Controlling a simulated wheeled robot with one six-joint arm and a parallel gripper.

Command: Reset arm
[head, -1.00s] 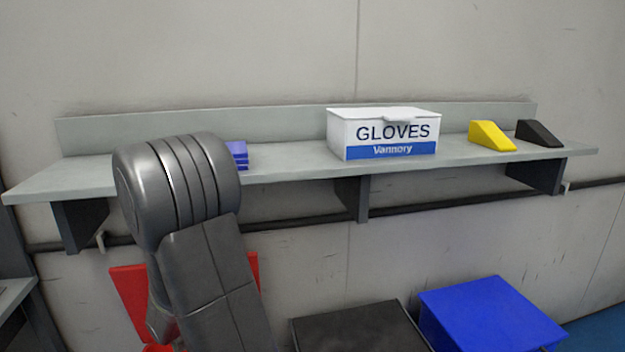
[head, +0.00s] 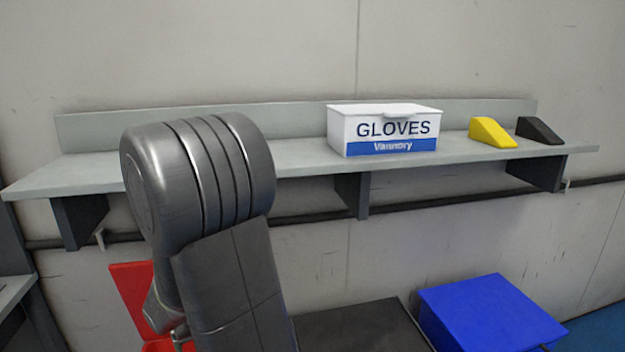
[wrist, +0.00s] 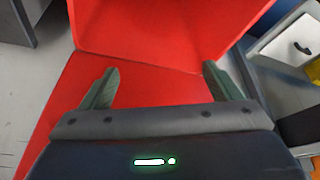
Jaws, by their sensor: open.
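My arm stands in the left part of the head view, in front of the wall shelf (head: 300,165). In the wrist view my gripper (wrist: 160,82) is open, with its two green-grey fingers wide apart and nothing between them. Beyond the fingers is a red bin (wrist: 150,30), which fills most of that view. The red bin also shows in the head view (head: 130,290), partly hidden behind my arm. I cannot tell from the wrist view whether the fingers touch the bin.
On the shelf stand a white gloves box (head: 385,130), a yellow wedge (head: 491,133) and a black wedge (head: 540,131). Below are a dark box (head: 360,328) and a blue bin (head: 490,310). The space above the shelf at left is clear apart from my arm.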

